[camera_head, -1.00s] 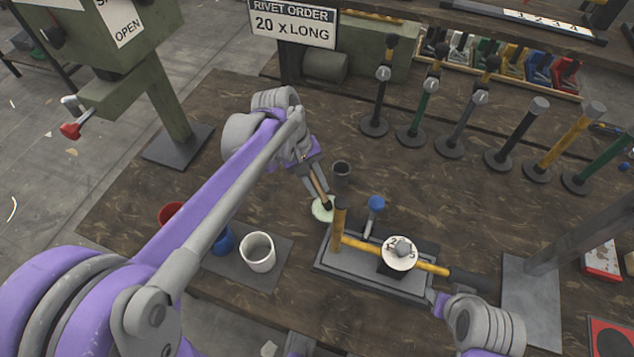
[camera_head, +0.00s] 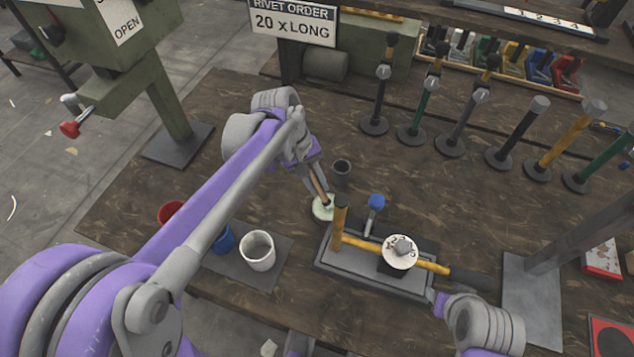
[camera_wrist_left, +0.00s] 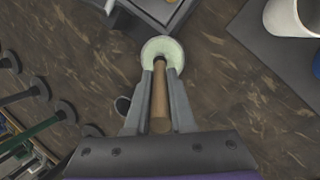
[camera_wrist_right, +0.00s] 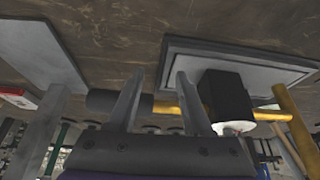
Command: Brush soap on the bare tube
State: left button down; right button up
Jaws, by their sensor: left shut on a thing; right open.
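My left gripper (camera_wrist_left: 158,88) is shut on a brush with a wooden handle (camera_wrist_left: 159,105). The brush's dark tip is at a round pale-green soap dish (camera_head: 321,209), which also shows in the left wrist view (camera_wrist_left: 161,48); whether it touches the soap I cannot tell. A yellow tube (camera_head: 360,245) lies across a grey fixture (camera_head: 330,262), with a yellow crosspiece at its left end and a dark sleeve-like piece (camera_wrist_right: 115,101) near its right end. My right gripper (camera_wrist_right: 157,92) is open near the tube's right part. Whether the tube sits between its fingers I cannot tell.
The fixture carries a white marked dial (camera_head: 399,252) and a blue-knobbed lever (camera_head: 376,202). A small dark cup (camera_head: 341,170) stands behind the soap dish. A white cup (camera_head: 257,251) stands left of the fixture. Several posts on round bases line the back right.

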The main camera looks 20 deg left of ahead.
jog(key=shift+r, duration=0.1)
dwell(0.3)
pick_arm(q)
jog(key=shift+r+p, duration=2.3)
jog(key=shift+r, duration=1.2)
pick_arm(e)
jog(key=r, duration=0.1)
jog(key=w+r, duration=0.1)
jog(key=r, duration=0.3)
jog(key=shift+w+r, duration=0.1)
jog(key=shift+w, duration=0.15)
pick_arm(q)
jog(key=shift+f, duration=0.1)
pick_arm(e)
jog(key=shift+s, duration=0.1)
